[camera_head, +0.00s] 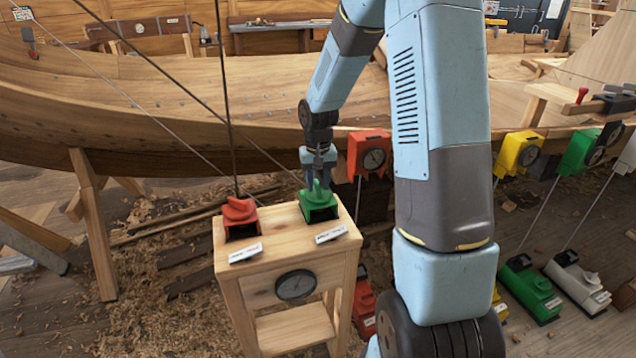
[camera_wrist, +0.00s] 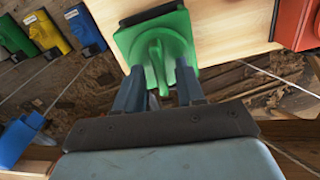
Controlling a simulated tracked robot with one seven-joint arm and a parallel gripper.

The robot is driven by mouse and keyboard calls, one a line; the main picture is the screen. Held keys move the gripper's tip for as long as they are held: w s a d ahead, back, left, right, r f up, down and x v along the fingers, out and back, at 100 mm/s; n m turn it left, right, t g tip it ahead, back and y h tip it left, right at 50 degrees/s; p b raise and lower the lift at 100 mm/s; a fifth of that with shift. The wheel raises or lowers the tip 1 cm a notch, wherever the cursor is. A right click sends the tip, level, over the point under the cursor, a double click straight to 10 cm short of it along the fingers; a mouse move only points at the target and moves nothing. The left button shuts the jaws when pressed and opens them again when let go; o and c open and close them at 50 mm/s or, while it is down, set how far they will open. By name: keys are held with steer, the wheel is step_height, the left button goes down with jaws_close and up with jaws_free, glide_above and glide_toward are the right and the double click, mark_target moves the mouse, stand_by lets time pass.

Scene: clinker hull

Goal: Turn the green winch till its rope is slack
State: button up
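The green winch (camera_head: 319,204) sits on the right of a small wooden stand's top (camera_head: 288,227), with a label in front of it. A thin straight rope (camera_head: 272,159) slants up and left from it. In the wrist view the green winch (camera_wrist: 155,45) is at top centre, its raised green handle toward my gripper. My gripper (camera_head: 318,181) is just above the winch in the head view. In the wrist view my gripper (camera_wrist: 159,75) has its two fingers apart, one on each side of the handle, with what looks like a small gap.
A red winch (camera_head: 240,219) stands left of the green one, also on the stand. A round dial (camera_head: 296,285) is on the stand's front. The wooden hull (camera_head: 150,110) runs behind. Yellow (camera_head: 518,152) and other green boxes stand at right. Ropes cross the space at left.

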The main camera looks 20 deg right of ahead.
steer(key=shift+f, duration=0.1)
steer(key=shift+c, duration=0.2)
jaws_close()
steer(key=shift+n, duration=0.3)
steer(key=n, duration=0.4)
steer(key=shift+n, duration=0.3)
steer(key=n, duration=0.4)
steer(key=shift+n, duration=0.4)
stand_by(0.5)
steer(key=shift+o, duration=0.2)
jaws_free()
